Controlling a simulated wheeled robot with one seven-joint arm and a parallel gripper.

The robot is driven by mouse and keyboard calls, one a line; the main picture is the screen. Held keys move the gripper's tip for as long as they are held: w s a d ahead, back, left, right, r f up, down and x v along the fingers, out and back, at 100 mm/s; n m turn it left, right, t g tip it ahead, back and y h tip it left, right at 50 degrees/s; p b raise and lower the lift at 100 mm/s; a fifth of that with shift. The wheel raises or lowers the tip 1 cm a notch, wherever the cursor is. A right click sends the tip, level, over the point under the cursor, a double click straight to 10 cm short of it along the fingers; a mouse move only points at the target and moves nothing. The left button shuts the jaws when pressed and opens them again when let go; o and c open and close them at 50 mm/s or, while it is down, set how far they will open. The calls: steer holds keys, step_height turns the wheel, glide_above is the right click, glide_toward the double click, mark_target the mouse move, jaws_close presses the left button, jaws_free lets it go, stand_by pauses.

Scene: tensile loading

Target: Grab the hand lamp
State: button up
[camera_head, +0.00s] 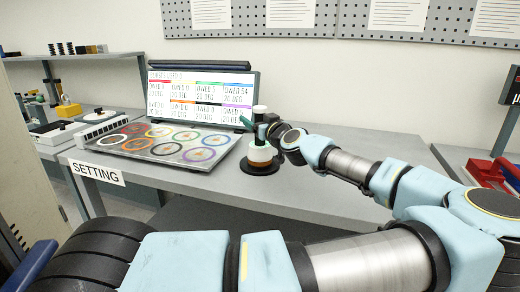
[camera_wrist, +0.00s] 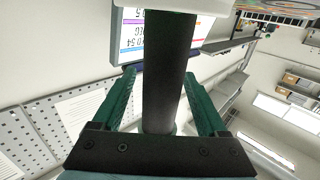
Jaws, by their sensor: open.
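The hand lamp (camera_head: 261,155) appears to be the upright object with white, orange and dark parts. It stands on a round black base on the grey table, in front of the screen. In the wrist view a dark cylindrical shaft (camera_wrist: 165,60), which looks like its handle, runs between my two green fingers. My gripper (camera_head: 262,130) is at the lamp's upper part, reaching in from the right. The wrist view shows my gripper (camera_wrist: 158,80) open, with one finger on each side of the shaft and gaps visible. The handle is partly hidden by the gripper in the head view.
A tilted panel with coloured rings (camera_head: 165,143) lies left of the lamp, before the screen (camera_head: 200,95). The grey table (camera_head: 340,205) is clear right of the lamp, under my arm. A pegboard (camera_head: 345,20) hangs behind. Red objects (camera_head: 485,172) sit at far right.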

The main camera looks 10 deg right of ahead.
steer(key=shift+c, duration=0.3)
jaws_close()
steer(key=shift+r, duration=0.1)
stand_by(0.9)
